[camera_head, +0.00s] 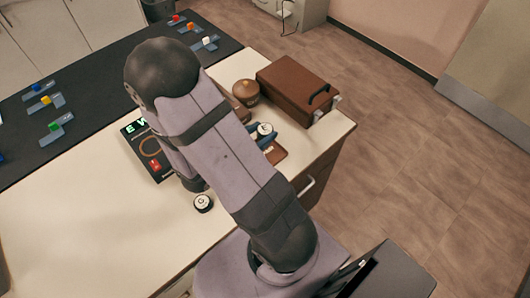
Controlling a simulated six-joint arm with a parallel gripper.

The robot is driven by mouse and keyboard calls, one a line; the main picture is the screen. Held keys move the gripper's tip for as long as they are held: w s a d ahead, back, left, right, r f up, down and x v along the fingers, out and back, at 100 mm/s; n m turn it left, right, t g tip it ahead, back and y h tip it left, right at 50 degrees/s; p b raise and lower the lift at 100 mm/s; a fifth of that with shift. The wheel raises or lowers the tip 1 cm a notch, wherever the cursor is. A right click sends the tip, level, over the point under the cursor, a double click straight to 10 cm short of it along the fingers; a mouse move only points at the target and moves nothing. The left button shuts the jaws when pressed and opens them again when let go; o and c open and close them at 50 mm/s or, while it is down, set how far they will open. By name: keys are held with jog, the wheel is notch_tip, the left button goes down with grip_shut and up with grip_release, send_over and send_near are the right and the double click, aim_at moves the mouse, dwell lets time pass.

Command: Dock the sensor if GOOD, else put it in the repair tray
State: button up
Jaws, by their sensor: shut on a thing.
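A small round puck with a black side and a white top (203,203) is on the pale worktop, just below the dark end of my bent arm; I cannot tell if it is the sensor. My upper arm hides most of my forearm and my gripper, so neither its jaws nor what is in them shows. A dark panel (167,176) beside my arm has green lit letters, a ring and a red part; the arm covers some letters. A brown tray (277,155), partly covered by my arm, lies to the right, by blue parts and a white round piece (265,129).
A brown case with a dark handle (297,88) and a round brown pot (246,92) stand at the back right. A dark mat (88,88) bears several grey pieces with coloured blocks. The front left worktop (85,235) is clear. A drawer handle (307,187) juts out at the right.

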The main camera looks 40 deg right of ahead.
send_over(265, 153)
jog(key=a, duration=0.2)
jog(key=shift+s+f, duration=0.15)
jog(key=shift+f, duration=2.95)
jog(key=shift+f, duration=1.85)
jog(key=shift+f, duration=0.1)
jog(key=o, duration=1.2)
